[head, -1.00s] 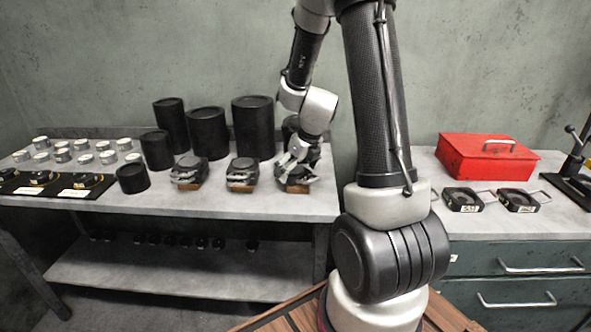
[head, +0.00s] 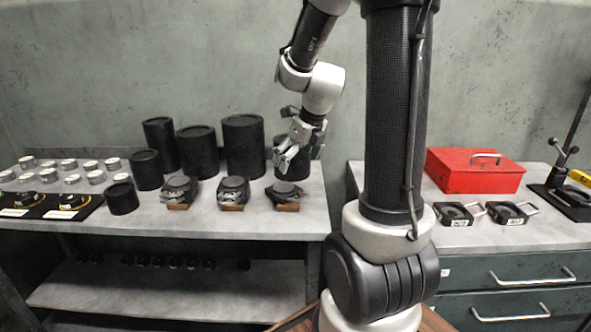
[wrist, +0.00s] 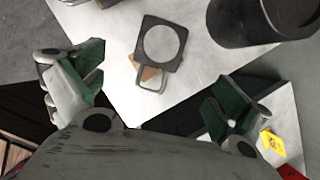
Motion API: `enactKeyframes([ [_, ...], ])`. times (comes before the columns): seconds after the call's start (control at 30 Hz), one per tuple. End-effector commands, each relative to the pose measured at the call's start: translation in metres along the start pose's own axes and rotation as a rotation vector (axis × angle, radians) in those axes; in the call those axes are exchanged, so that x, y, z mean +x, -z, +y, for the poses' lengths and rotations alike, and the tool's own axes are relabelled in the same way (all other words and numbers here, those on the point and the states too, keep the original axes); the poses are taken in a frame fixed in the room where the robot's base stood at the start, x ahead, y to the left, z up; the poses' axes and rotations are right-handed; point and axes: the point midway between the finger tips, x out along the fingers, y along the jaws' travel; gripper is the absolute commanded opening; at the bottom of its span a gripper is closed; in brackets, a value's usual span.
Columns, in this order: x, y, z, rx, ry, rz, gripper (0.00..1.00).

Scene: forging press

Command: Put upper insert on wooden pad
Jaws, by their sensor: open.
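A dark upper insert (head: 284,192) with a round face and a loop handle lies on a wooden pad (head: 288,207), the rightmost of three such stacks on the left table. In the wrist view the insert (wrist: 179,62) shows with its handle over the pad (wrist: 150,73), which is mostly hidden beneath it. My gripper (head: 287,160) is open and empty, above the insert and apart from it. In the wrist view its two green-padded fingers (wrist: 160,75) are spread wide, with the handle between and beyond them.
Two more inserts on pads, a middle one (head: 233,190) and a left one (head: 179,188), stand alongside. Tall black cylinders (head: 244,148) stand close behind. Two handled dies (head: 455,213) and a red toolbox (head: 474,171) are on the right bench (head: 480,235).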

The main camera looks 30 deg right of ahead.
Motion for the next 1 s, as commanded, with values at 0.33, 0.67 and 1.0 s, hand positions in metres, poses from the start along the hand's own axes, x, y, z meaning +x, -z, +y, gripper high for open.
enactKeyframes([
  [0.33, -0.083, 0.034, 0.057, -1.08, -0.002, 0.001, 1.0],
  [0.67, -0.149, 0.113, 0.1, -2.478, -0.005, 0.062, 1.0],
  [1.0, -0.163, 0.143, 0.105, -2.95, -0.028, 0.107, 1.0],
])
